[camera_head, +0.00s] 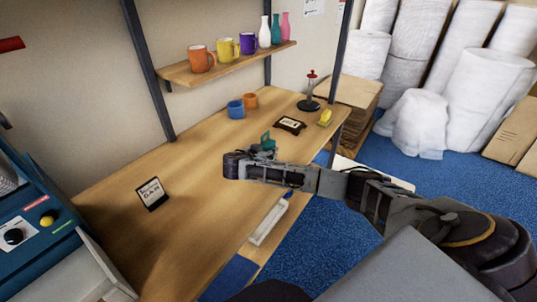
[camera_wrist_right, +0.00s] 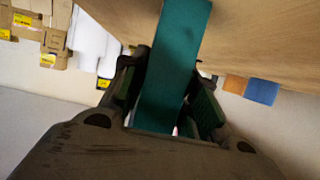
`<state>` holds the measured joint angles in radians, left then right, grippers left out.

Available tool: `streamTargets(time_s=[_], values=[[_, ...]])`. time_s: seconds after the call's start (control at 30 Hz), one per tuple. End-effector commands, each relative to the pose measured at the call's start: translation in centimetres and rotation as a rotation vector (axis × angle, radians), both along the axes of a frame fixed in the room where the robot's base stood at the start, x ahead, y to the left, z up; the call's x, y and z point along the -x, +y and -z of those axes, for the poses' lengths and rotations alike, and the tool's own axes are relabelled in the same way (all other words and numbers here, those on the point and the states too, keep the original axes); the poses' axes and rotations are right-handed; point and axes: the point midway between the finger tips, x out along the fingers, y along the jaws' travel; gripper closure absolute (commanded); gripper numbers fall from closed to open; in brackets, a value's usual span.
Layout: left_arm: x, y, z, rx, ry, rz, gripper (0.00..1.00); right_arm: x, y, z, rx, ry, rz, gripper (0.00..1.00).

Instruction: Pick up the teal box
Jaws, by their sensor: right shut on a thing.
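The teal box (camera_head: 266,138) shows as a small teal piece just above my right gripper (camera_head: 262,150) in the head view, over the wooden table (camera_head: 190,168). In the right wrist view the teal box (camera_wrist_right: 172,65) stands between the two fingers of my right gripper (camera_wrist_right: 165,100), which is shut on it. The fingers hide part of its sides. From these views I cannot tell whether the box touches the table. My left gripper is not in view.
A shelf (camera_head: 228,66) holds mugs and bottles. The table's left middle is clear.

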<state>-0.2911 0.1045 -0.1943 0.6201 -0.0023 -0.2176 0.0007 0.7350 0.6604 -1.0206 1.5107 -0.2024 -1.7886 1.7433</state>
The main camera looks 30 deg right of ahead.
Motion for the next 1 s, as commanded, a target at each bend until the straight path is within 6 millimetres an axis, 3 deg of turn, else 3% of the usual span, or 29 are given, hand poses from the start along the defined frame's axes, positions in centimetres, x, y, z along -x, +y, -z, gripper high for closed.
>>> streamTargets(time_s=[0.37,0.8,1.0], values=[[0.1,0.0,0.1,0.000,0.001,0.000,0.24,0.0,0.0,-1.7,-0.001,-0.002,-0.001,0.96],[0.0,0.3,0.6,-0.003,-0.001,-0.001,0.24,0.0,0.0,-7.8,-0.001,-0.003,-0.001,0.96],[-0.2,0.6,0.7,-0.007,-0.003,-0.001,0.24,0.0,0.0,-9.6,0.000,-0.002,-0.001,0.96]])
